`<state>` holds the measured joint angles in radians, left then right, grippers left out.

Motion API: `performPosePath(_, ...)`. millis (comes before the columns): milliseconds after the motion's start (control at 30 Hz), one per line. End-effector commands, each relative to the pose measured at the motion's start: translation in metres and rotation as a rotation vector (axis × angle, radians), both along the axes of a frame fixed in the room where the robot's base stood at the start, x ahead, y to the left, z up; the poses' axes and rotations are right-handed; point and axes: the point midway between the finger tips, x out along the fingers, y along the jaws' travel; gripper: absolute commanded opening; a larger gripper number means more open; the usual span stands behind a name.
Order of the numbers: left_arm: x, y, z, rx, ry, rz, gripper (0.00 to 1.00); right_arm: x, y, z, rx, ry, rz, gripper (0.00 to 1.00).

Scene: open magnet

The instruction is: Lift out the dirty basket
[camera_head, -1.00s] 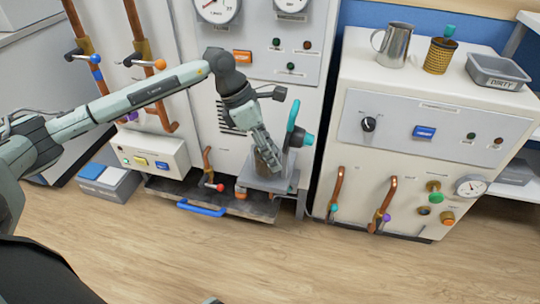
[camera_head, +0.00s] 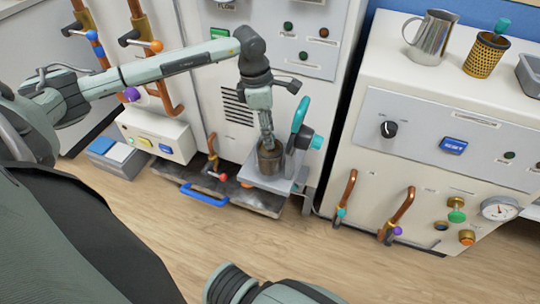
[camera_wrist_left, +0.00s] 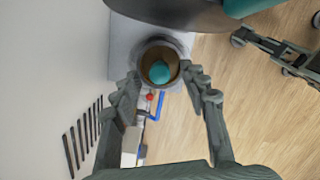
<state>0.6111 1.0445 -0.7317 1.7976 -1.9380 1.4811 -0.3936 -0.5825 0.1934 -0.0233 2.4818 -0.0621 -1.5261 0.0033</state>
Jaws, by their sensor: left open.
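The dirty basket (camera_wrist_left: 147,66) appears as a brown round thing with a teal knob (camera_wrist_left: 160,72), inside a round holder with a grey rim. In the head view the brown holder (camera_head: 270,160) stands on a small grey platform at the front of the left machine, and the basket inside cannot be made out. My left gripper (camera_head: 267,140) is just above it. In the left wrist view its open fingers (camera_wrist_left: 166,88) are on either side of the near rim, with nothing between them. My right arm shows at the bottom of the head view; its gripper is out of frame.
A teal clamp handle (camera_head: 301,115) rises close to the right of my left gripper. On the right machine stand a metal jug (camera_head: 431,38), a gold mesh basket (camera_head: 484,58) with a teal knob and a grey tray (camera_head: 530,75). The wooden floor (camera_head: 330,255) in front is clear.

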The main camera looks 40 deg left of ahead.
Motion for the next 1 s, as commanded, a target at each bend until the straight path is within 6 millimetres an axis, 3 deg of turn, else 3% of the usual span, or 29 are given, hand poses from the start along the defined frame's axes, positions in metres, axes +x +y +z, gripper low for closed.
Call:
performPosePath(133,0.001,-0.003,-0.021,-0.002,0.001,0.0,0.44,0.001,0.0,0.0,0.0,-0.004,0.001,0.4)
performPosePath(367,0.002,-0.003,-0.024,0.0,-0.002,-0.001,0.44,0.001,0.001,0.0,0.001,-0.005,0.002,0.4)
performPosePath(733,0.002,-0.003,-0.024,-0.001,-0.001,-0.001,0.0,0.001,0.001,0.0,0.001,-0.005,0.002,0.4)
performPosePath(1000,0.002,-0.003,-0.023,-0.001,-0.002,-0.001,0.0,0.001,0.001,0.0,0.001,-0.005,0.002,0.4)
